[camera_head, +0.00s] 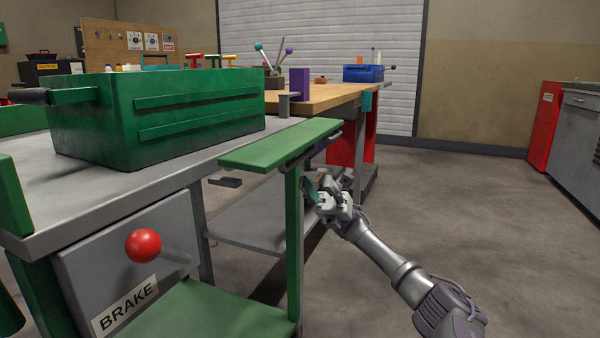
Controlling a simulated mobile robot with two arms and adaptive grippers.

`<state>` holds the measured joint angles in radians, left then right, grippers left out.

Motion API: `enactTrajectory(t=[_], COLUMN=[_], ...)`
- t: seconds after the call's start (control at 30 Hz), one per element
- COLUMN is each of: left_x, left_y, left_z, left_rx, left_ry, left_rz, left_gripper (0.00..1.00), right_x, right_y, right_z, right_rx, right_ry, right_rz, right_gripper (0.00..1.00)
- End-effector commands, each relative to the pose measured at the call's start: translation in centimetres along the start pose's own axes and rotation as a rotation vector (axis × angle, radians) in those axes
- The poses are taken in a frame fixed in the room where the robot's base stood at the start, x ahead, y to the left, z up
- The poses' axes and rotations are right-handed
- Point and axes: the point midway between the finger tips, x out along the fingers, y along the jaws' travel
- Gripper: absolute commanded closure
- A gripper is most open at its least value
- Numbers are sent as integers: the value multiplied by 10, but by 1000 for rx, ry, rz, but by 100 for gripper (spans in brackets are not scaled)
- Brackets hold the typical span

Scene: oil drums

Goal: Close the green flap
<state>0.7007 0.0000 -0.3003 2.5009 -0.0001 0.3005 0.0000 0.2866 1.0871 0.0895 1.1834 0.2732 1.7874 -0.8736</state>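A flat green panel (280,145), which looks like the green flap, stands out level beside the grey metal table top (150,195). A green upright post (293,240) shows below it. My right gripper (322,192) comes in from the lower right, just below and to the right of the panel's right end. No contact with the panel is clear. Its fingers are small and partly hidden by its own body, so their opening cannot be told. My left gripper is out of view.
A green toolbox (160,115) stands on the grey table. A red ball knob (143,245) juts out beside a BRAKE label (128,303). A lower green surface (210,315) lies in front. A wooden workbench (320,97) stands behind; the floor on the right is clear.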

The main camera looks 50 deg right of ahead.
Motion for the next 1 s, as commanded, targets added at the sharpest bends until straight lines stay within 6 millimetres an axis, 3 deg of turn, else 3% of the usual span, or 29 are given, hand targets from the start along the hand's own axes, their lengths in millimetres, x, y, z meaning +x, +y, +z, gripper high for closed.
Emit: enactTrajectory(t=[0.4, 0.6, 0.87, 1.0], left_x=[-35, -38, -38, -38], left_y=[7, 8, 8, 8], left_z=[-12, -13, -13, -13], left_rx=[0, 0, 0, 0], left_ry=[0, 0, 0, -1], left_rz=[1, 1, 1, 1], left_gripper=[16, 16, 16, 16], right_x=[72, 86, 88, 88], right_y=[-1, -1, -1, -1], right_z=[-3, -1, 0, 0], right_rx=[1, 2, 1, 1], right_ry=[3, 0, -2, -2], right_rz=[0, -2, -2, -2], right_gripper=[63, 63, 63, 84])
